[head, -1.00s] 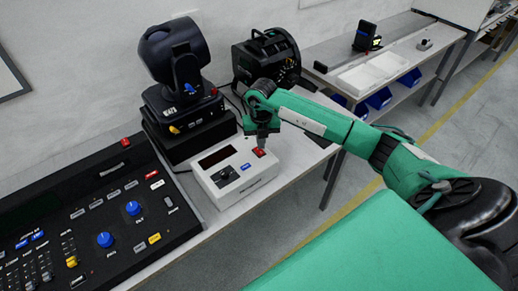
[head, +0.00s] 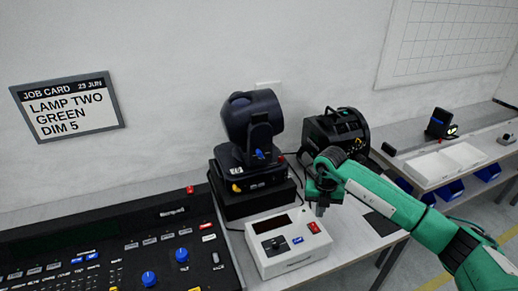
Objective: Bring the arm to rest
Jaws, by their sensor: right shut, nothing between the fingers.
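My right arm comes in from the right, green with dark joints. My right gripper (head: 321,208) points down and is shut and empty, just above the right end of a white control box (head: 290,259). The box has a dark display, a red button (head: 314,227), a blue button and a dark patch on top. The gripper appears just clear of the red button; any contact is hard to tell. My left gripper is out of view.
A black lighting console (head: 110,255) fills the front left. A moving-head lamp (head: 252,130) stands behind the box, and a black lamp unit (head: 335,135) stands to its right. A job card (head: 68,106) on the wall reads "LAMP TWO GREEN DIM 5".

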